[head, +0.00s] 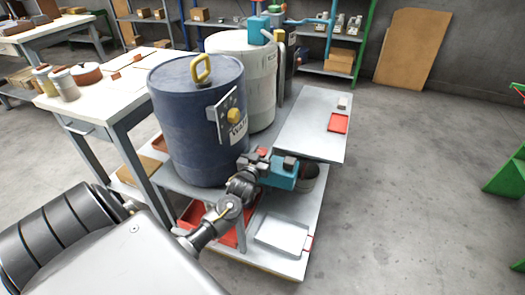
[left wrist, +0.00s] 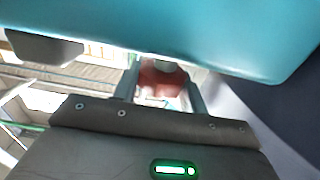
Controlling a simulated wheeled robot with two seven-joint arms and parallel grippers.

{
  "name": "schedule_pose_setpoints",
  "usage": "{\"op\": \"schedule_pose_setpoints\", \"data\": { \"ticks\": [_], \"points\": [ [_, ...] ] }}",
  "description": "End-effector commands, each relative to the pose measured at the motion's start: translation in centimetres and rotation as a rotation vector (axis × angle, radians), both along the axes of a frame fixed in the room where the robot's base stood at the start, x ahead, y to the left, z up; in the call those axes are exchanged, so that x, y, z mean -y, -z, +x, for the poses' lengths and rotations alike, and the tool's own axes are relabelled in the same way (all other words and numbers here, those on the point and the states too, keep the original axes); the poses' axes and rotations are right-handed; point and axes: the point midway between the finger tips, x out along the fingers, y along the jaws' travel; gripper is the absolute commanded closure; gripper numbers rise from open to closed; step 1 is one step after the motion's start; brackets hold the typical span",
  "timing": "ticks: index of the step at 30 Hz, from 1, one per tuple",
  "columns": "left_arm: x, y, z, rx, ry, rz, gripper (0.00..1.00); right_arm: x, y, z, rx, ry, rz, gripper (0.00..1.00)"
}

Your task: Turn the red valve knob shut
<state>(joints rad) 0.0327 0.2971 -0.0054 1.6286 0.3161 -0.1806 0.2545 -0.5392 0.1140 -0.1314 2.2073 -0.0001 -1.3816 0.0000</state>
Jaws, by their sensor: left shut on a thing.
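The red valve knob (head: 262,152) shows as a small red patch in the head view, beside a teal block (head: 283,173) at the front of the blue drum. My left gripper (head: 257,160) is at the knob, its arm reaching up from the lower left. In the left wrist view the red knob (left wrist: 160,80) sits between the two fingers of my left gripper (left wrist: 162,92), which are shut on it. The teal block (left wrist: 200,30) fills the top of that view. The knob's turn angle cannot be told. My right gripper is not in view.
A blue drum (head: 195,125) with a yellow handle and a white tank (head: 245,75) stand behind the gripper. A low grey bench (head: 300,125) is to the right, a white-topped table (head: 115,88) to the left.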

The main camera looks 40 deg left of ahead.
Motion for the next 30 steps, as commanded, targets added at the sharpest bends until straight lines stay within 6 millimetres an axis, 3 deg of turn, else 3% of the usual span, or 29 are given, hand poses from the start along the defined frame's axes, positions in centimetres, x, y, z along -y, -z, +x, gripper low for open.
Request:
{"op": "schedule_pose_setpoints", "data": {
  "ticks": [12,13,18,26,30],
  "points": [
    [0.1,0.0,0.0,0.001,0.012,0.0,0.8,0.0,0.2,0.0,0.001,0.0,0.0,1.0],
    [0.1,0.0,0.0,0.001,0.011,0.0,0.56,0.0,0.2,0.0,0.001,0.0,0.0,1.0],
    [0.1,0.0,0.0,0.001,0.011,0.0,0.36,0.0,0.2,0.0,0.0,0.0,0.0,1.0],
    [0.0,0.0,0.0,0.001,0.01,0.0,0.36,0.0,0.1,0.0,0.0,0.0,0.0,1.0],
    [0.4,0.0,-1.0,-0.001,0.01,0.0,0.36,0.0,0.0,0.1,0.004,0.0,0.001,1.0]
  ]
}}
